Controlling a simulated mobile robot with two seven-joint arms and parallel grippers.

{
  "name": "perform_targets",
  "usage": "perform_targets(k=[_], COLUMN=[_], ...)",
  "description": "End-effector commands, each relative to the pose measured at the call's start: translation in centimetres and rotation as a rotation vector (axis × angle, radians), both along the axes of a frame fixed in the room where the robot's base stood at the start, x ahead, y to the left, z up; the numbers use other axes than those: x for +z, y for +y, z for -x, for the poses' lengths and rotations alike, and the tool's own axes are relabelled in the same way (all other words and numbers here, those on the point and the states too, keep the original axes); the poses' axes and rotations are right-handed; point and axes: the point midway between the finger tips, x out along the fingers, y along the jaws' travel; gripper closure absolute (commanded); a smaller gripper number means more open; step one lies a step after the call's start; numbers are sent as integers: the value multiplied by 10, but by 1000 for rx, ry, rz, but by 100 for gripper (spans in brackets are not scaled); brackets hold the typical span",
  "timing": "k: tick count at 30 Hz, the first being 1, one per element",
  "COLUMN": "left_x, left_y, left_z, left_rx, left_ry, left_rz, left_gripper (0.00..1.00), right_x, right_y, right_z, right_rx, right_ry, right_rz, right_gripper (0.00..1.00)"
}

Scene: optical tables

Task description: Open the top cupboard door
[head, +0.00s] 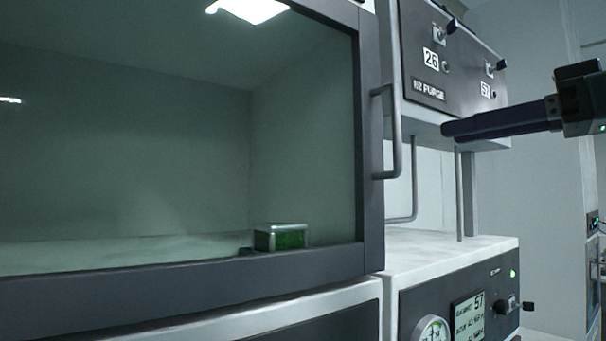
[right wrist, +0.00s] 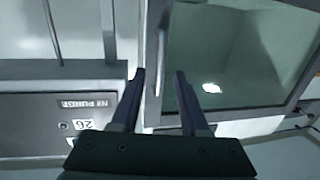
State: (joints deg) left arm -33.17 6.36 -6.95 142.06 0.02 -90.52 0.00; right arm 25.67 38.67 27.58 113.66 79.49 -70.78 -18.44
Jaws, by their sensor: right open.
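The cupboard door (head: 370,222) is a large glass pane in a dark grey frame, filling the left of the head view. It looks shut. Its bar handle (head: 397,150) stands upright on the right side of the frame. In the right wrist view the handle (right wrist: 161,62) lines up between my fingertips. My right gripper (head: 450,129) is open and empty, to the right of the handle with a visible gap, pointing left. Both its fingers show in the right wrist view (right wrist: 159,77). My left gripper is not in view.
A small green box (head: 279,238) stands inside behind the glass. A dark control panel (head: 465,50) with knobs hangs above right, close over my right gripper. A lower panel (head: 470,305) with a gauge is below. Thin vertical rods (head: 459,195) stand behind the handle.

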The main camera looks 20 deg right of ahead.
Motion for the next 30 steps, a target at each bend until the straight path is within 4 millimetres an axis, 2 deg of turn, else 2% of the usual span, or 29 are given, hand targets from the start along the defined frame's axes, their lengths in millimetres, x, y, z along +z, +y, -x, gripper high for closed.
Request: perform_targets(k=[3, 8, 12, 19, 24, 30], left_x=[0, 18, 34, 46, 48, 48], left_y=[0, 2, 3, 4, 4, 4], left_z=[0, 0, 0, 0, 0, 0], left_rx=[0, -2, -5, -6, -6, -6], left_ry=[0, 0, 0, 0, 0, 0], left_rz=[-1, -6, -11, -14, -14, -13], left_gripper=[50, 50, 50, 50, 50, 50], right_x=[21, 27, 27, 23, 20, 19], right_y=[-3, 9, 24, 41, 46, 47], right_z=[2, -15, -40, -71, -80, -81], right_rx=[14, 19, 20, 17, 16, 16], right_ry=[-55, -56, -54, -53, -53, -52], right_rz=[-22, -27, -27, -27, -23, -22], right_gripper=[55, 55, 55, 55, 55, 55])
